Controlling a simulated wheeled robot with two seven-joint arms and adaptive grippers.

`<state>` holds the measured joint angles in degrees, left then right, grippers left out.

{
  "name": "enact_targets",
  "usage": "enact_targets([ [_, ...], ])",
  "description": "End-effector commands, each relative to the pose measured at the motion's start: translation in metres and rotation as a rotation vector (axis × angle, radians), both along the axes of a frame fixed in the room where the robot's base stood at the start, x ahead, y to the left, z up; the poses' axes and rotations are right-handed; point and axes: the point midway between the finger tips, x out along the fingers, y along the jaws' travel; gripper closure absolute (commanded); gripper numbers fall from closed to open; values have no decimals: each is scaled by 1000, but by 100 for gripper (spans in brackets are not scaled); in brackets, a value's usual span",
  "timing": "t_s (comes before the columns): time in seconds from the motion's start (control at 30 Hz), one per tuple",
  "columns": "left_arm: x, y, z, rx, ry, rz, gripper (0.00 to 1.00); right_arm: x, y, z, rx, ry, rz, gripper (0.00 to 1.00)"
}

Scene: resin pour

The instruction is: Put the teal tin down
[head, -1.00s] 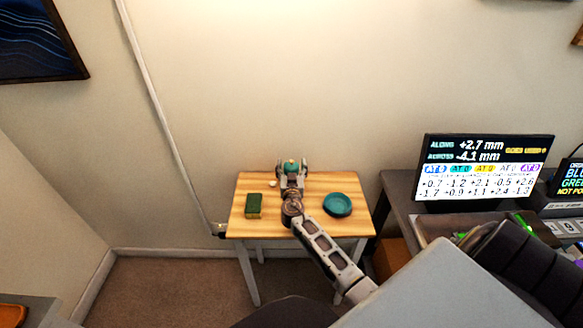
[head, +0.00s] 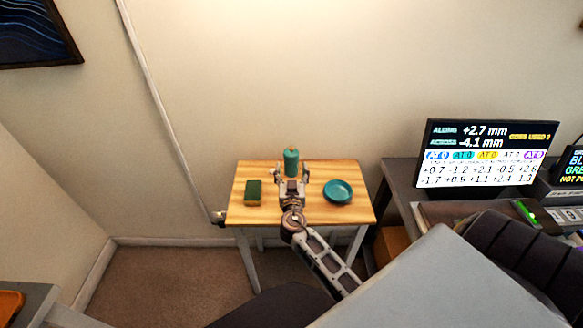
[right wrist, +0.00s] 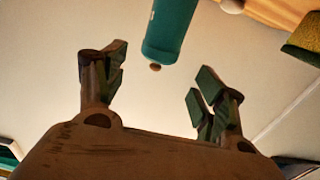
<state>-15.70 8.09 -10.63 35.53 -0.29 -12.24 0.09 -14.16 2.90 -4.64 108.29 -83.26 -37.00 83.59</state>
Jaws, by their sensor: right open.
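The teal tin (head: 291,160) stands upright at the back of the small wooden table (head: 262,219) in the head view. It also shows in the right wrist view (right wrist: 170,30), beyond the fingertips and apart from them. My right gripper (head: 290,178) is open and empty, just in front of the tin. Its two spread fingers show in the right wrist view (right wrist: 162,82) with clear space between them. My left gripper is out of the head view.
A green and yellow sponge (head: 253,193) lies left of my right gripper, and a teal dish (head: 338,191) lies to its right. A dark desk (head: 402,190) with a lit screen (head: 485,152) stands to the right. The table's front left is clear.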

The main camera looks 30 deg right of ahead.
Motion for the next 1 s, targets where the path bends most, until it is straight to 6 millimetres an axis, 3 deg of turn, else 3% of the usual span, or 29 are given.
enact_targets([
  [0.33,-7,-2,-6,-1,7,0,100,-19,11,0,0,0,-1,30],
  [1.0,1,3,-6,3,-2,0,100,-20,12,0,0,0,-1,30],
])
